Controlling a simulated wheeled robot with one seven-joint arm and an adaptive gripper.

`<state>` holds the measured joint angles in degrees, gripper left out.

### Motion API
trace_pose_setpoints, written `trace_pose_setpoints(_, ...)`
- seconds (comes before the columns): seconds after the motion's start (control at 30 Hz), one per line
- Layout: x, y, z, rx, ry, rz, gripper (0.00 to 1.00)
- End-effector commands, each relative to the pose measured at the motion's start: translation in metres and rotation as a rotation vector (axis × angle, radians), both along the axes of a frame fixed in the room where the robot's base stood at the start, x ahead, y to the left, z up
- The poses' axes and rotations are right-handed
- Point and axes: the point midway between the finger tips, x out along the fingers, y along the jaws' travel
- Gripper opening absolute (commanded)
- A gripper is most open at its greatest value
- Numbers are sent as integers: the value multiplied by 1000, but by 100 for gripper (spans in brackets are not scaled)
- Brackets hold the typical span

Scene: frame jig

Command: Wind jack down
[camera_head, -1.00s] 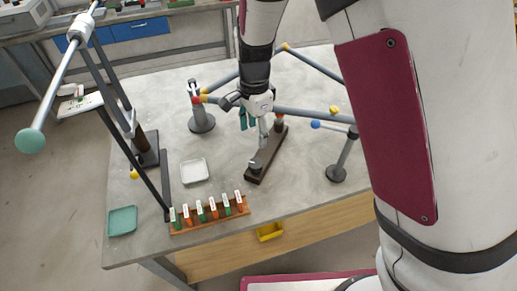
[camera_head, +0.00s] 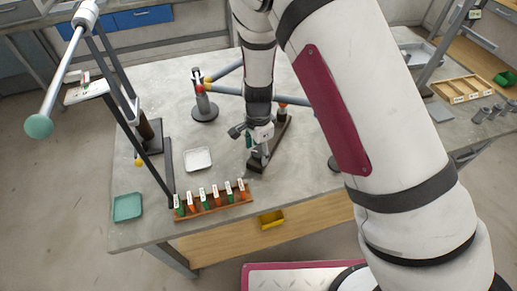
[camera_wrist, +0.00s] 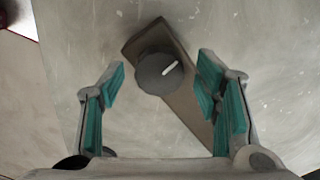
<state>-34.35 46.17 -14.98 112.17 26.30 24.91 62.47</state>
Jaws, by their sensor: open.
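The jack is a dark brown bar-shaped base (camera_head: 281,133) on the grey table, running from front to back. In the wrist view its base (camera_wrist: 184,97) runs diagonally, with a round dark grey knob (camera_wrist: 152,75) bearing a white line that points up and right. My gripper (camera_head: 254,149) is over the front end of the jack in the head view and hides the knob there. In the wrist view my gripper (camera_wrist: 161,84) is open, with teal pads either side of the knob. I see no contact with it.
A rack of green and orange labelled pieces (camera_head: 213,203) stands at the table's front edge. A white tray (camera_head: 198,160), a teal tray (camera_head: 127,207) and a tall stand (camera_head: 152,135) are to the left. Grey frame tubes (camera_head: 231,89) lie behind my gripper.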

Motion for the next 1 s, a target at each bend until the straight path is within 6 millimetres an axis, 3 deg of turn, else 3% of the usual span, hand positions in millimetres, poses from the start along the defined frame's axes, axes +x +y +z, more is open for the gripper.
trace_pose_setpoints(0.17, 0, 0, 0, 0, 0, 0, 57)
trace_pose_setpoints(0.4, 0, 0, 0, 0, 0, 0, 9)
trace_pose_setpoints(0.77, 0, 0, 0, 0, 0, 42, 9)
trace_pose_setpoints(1.0, 0, 0, 0, 1, 0, 184, 9)
